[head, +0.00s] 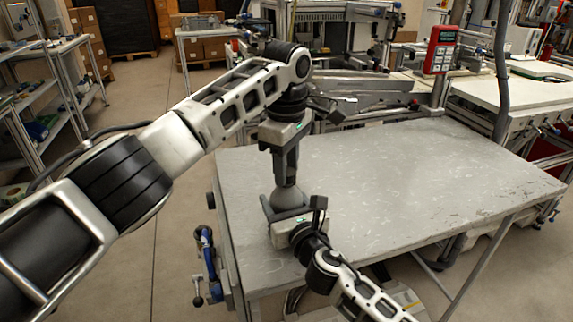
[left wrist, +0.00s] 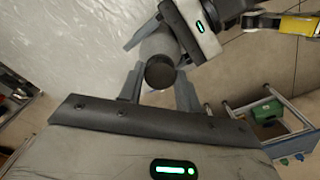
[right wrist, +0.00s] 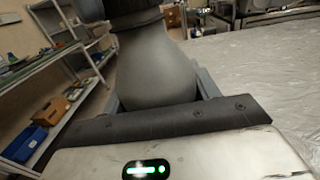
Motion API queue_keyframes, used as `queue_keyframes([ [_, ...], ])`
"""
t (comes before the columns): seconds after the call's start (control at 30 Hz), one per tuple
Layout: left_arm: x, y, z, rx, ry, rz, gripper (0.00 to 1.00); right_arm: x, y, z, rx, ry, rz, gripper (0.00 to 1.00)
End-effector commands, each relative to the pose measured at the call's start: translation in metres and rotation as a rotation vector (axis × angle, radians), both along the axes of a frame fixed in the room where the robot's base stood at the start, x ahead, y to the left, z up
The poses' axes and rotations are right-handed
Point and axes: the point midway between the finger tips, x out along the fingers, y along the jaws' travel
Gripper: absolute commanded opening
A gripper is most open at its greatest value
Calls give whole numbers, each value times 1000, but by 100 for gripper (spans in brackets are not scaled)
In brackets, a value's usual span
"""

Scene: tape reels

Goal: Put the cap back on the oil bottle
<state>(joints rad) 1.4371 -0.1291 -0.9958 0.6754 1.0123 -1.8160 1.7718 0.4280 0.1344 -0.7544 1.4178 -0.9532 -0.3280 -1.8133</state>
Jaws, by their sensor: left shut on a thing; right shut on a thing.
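The oil bottle (head: 288,197) is grey and rounded and stands near the left edge of the table, held by my right gripper (head: 291,210). In the right wrist view the bottle (right wrist: 155,72) fills the space between the fingers. My left gripper (head: 286,172) points down directly above it, shut on the dark round cap (left wrist: 160,72), which shows between its fingers in the left wrist view. The cap is in line with the bottle's top. A dark collar (right wrist: 132,14) shows at the bottle's top in the right wrist view; I cannot tell whether the cap is seated.
The grey table (head: 430,180) is bare to the right of the grippers. A red handheld device (head: 440,50) stands on a post at the table's far edge. Shelving (head: 50,90) stands on the left, across open floor.

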Motion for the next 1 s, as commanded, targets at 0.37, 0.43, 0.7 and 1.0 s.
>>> queue_keyframes([
  [0.37, -1, 0, -1, -1, 2, -945, 7, 0, 0, -1, 1, 2, -1, 0],
  [0.43, 0, 0, -1, -1, 2, -1121, 7, 0, 0, -1, 1, 2, -1, 0],
  [0.7, 0, 0, -1, -1, 2, -1807, 7, 0, 0, -1, 1, 3, -1, 0],
  [1.0, -1, 0, -2, -2, 2, -2576, 7, 0, 0, -1, 1, 3, -1, 0],
])
